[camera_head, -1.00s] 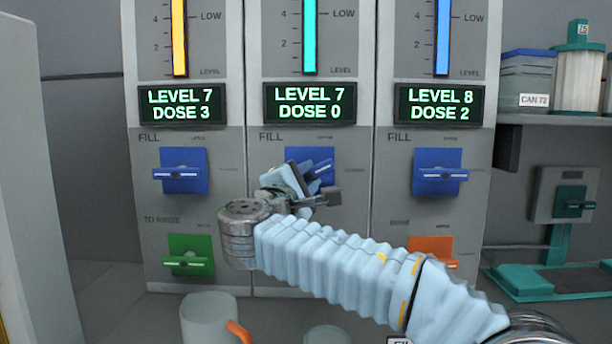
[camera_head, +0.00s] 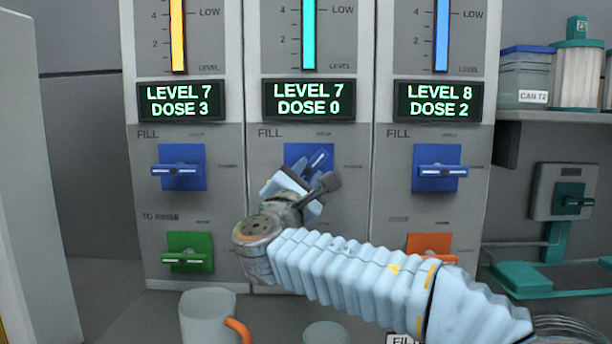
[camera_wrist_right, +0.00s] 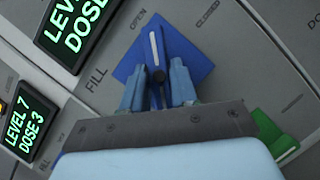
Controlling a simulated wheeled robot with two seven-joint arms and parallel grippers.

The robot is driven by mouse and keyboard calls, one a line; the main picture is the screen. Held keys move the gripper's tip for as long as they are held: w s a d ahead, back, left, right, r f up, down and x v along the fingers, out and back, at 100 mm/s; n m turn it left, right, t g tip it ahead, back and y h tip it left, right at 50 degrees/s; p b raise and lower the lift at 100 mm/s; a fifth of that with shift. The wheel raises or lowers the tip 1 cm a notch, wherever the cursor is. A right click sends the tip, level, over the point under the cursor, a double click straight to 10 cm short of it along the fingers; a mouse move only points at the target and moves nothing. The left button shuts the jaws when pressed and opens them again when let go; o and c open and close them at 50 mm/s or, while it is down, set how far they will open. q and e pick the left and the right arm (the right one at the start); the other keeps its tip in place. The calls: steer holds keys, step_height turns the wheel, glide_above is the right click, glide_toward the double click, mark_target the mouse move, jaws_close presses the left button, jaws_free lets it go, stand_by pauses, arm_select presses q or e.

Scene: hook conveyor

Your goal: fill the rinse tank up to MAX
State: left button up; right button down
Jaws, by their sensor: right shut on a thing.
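The middle column has a blue FILL valve (camera_head: 297,153) under a display (camera_head: 308,101) reading LEVEL 7, DOSE 0, and a teal level bar (camera_head: 309,35). No tank name is legible on it. My right gripper (camera_head: 310,180) is at this valve. In the right wrist view its two fingers (camera_wrist_right: 157,88) are shut on the blue valve handle (camera_wrist_right: 155,50), which stands askew on its square plate, its white line pointing near the OPEN mark. The gripper partly hides the valve in the head view. The MAX mark is out of frame. My left gripper is not in view.
The left column has a blue FILL valve (camera_head: 180,167) and a green TO RINSE valve (camera_head: 187,252). The right column has a blue valve (camera_head: 437,168) and an orange valve (camera_head: 428,245) partly behind my arm. A mug (camera_head: 207,318) stands below.

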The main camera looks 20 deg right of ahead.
steer(key=c, duration=1)
jaws_free()
steer(key=shift+o, duration=0.2)
steer(key=b+v, duration=0.3)
steer(key=v, duration=1.1)
